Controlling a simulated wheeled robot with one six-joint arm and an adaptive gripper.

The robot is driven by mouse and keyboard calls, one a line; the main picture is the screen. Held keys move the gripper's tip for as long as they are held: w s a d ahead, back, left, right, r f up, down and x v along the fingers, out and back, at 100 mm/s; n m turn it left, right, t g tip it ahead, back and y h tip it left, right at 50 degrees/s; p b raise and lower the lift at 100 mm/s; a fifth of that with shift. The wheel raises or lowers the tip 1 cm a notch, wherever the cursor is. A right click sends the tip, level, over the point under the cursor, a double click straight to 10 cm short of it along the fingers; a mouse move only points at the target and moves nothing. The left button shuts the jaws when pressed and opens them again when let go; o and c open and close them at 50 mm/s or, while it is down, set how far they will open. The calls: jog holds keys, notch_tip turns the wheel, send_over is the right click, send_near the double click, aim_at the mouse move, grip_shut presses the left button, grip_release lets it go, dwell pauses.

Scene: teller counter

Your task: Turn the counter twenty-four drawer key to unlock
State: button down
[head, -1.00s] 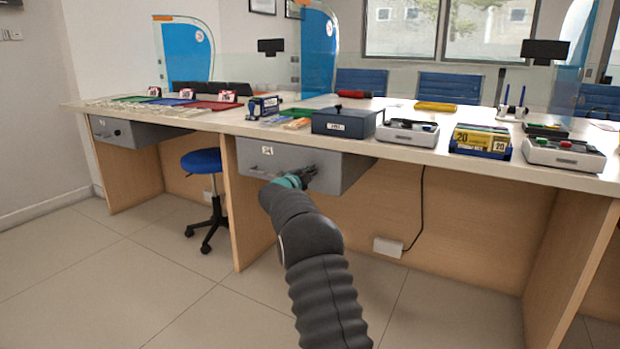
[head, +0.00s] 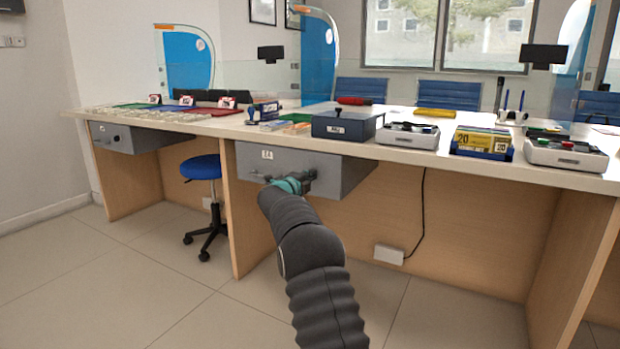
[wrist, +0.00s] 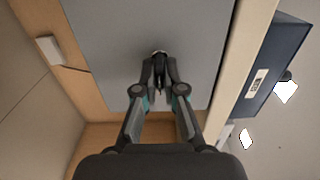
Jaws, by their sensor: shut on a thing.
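The grey drawer marked 24 (head: 292,159) hangs under the counter, left of the middle in the head view. Its front fills the middle of the wrist view (wrist: 148,32). My gripper (head: 306,178) is at the right part of the drawer front. In the wrist view my gripper (wrist: 159,66) has its fingertips together on the small drawer key (wrist: 159,53) at the lock. The key is mostly hidden by the fingers, and I cannot tell its angle. The drawer handle is partly visible left of my gripper in the head view.
The counter top (head: 405,155) above holds a blue-grey box (head: 343,127), a card terminal-like tray (head: 408,135) and a yellow-blue holder (head: 481,143). A blue stool (head: 201,168) stands left of the drawer. Floor in front is clear.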

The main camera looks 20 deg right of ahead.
jog(key=c, duration=1.3)
grip_release()
jog(key=shift+d, duration=0.1)
jog(key=v, duration=1.2)
